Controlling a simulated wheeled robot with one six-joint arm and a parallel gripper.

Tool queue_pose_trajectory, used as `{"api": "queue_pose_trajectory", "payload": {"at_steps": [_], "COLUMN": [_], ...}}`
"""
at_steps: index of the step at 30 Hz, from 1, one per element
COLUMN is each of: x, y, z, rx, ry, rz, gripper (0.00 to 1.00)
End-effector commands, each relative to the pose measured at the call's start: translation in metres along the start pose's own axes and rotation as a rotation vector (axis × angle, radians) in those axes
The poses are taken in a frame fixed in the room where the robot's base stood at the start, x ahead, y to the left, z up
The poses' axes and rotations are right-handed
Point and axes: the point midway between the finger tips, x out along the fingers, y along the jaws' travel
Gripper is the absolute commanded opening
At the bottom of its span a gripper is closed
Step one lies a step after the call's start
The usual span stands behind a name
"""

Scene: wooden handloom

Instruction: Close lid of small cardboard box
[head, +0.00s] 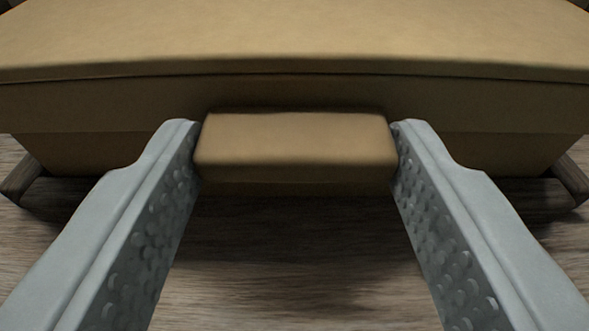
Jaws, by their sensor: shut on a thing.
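The small cardboard box (90,155) fills the top of the head view, close in front of me. Its tan lid (300,38) lies across the top, with a thin dark seam below its front edge. A small cardboard tab (295,140) sticks out from the middle of the front. My gripper (296,150) is shut on this tab, with one grey fingertip touching each side of it. The back of the box and lid is out of view, so I cannot tell if the lid is fully down.
A wooden surface (300,265) with visible grain lies below the box and between my fingers, clear of objects. Dark wooden bar ends show at the left (22,178) and right (572,178) beside the box.

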Motion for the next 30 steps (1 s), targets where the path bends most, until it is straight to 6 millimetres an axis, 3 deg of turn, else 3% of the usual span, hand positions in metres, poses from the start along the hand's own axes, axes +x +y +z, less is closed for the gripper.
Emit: {"api": "queue_pose_trajectory", "payload": {"at_steps": [9,23,24,27,30], "x": [0.009,0.01,0.01,0.01,0.01], "y": [-0.001,-0.001,-0.001,-0.001,-0.001], "z": [0.016,0.017,0.017,0.016,0.015], "rx": [-0.004,-0.004,-0.004,-0.003,-0.003], "ry": [0.029,0.035,0.035,0.037,0.039], "rz": [0.002,0.001,0.001,0.001,0.001], "gripper": [0.12,0.13,0.62,0.76,0.76]}}
